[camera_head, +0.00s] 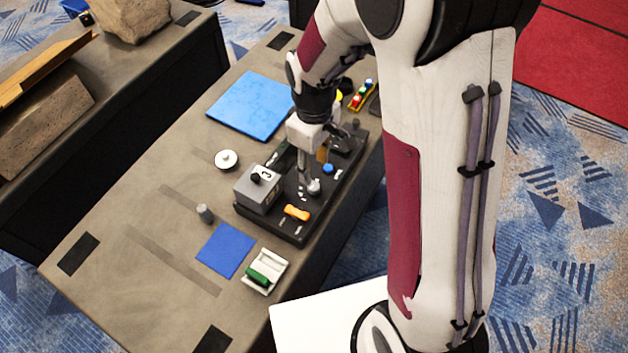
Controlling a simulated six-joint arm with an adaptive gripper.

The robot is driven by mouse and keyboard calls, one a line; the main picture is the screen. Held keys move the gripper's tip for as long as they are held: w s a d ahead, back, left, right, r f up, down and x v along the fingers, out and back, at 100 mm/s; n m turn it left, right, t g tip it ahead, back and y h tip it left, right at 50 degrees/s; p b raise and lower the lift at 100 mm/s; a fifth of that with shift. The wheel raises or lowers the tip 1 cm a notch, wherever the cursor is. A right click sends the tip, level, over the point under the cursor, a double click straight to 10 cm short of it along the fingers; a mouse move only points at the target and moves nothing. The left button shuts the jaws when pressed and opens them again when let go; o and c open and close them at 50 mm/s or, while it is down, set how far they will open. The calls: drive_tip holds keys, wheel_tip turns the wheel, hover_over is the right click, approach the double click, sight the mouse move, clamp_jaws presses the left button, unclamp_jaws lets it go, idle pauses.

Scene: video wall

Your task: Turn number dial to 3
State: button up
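A black board (290,222) with several controls lies on the table below my arm. At its left end stands a grey box (255,197) with a dark knob and a white mark that looks like a 3 on top; it appears to be the number dial. My gripper (311,180) points down over the middle of the board, to the right of the grey box and apart from it. Its tips are at or just above a small round grey knob (314,187); I cannot tell whether they touch it. The finger gap is too small to judge. My arm hides part of the board's far end.
An orange handle (297,212) and a blue button (327,169) sit on the board close to the gripper. A white round piece (226,159), blue mat (251,105), blue square (226,250) and white tray (276,282) lie around it. The table's left part is mostly clear.

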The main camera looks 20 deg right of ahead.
sight(314, 186)
drive_tip(key=shift+f, duration=3.9)
clamp_jaws()
